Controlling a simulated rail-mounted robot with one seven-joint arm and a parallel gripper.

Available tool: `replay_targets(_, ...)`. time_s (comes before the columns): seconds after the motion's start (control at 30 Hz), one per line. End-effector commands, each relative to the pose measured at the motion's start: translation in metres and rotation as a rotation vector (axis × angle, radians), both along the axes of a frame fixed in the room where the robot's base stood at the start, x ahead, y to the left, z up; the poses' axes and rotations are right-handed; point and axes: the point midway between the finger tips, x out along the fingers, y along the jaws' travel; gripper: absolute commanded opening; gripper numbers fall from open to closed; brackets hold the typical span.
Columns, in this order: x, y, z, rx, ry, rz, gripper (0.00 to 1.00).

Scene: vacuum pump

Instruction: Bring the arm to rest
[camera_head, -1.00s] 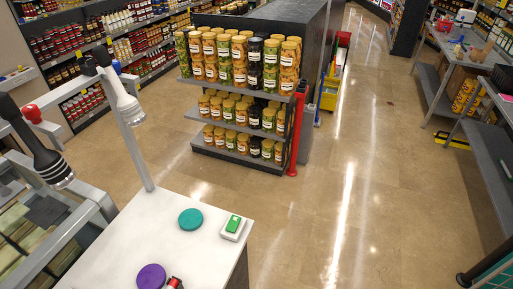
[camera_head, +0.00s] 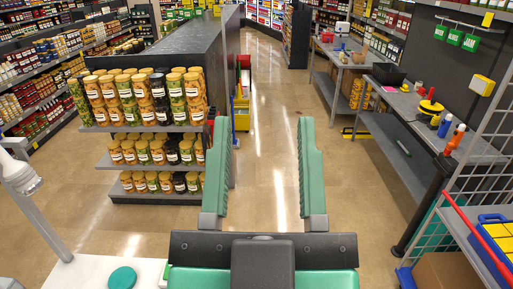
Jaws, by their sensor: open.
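My gripper (camera_head: 264,128) is large and close in the middle of the view. Its two green fingers stand wide apart and point forward, up the picture. Only floor shows between them, so it is open and empty. The dark wrist block (camera_head: 263,262) behind the fingers is at the bottom middle. The rest of my arm is not visible. The gripper appears clear of the shelves and benches. It hides part of the floor and the right edge of the white counter (camera_head: 82,268).
A teal disc (camera_head: 122,278) lies on the white counter at lower left. A shelf of jars (camera_head: 150,155) stands left of the gripper. A grey workbench (camera_head: 400,125) with bottles and a wire rack (camera_head: 478,160) are at right.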

Motion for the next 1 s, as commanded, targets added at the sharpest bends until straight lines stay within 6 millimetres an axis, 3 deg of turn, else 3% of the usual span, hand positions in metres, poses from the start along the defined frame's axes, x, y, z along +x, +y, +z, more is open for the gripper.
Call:
replay_targets(0.23,0.001,0.001,0.007,0.003,0.004,0.004,0.47)
replay_targets(0.47,0.001,0.003,0.079,0.019,0.006,0.020,0.47)
replay_targets(0.53,0.002,0.003,0.090,0.022,0.006,0.025,0.47)
replay_targets(1.0,0.002,0.003,0.081,0.024,0.008,0.027,0.47)
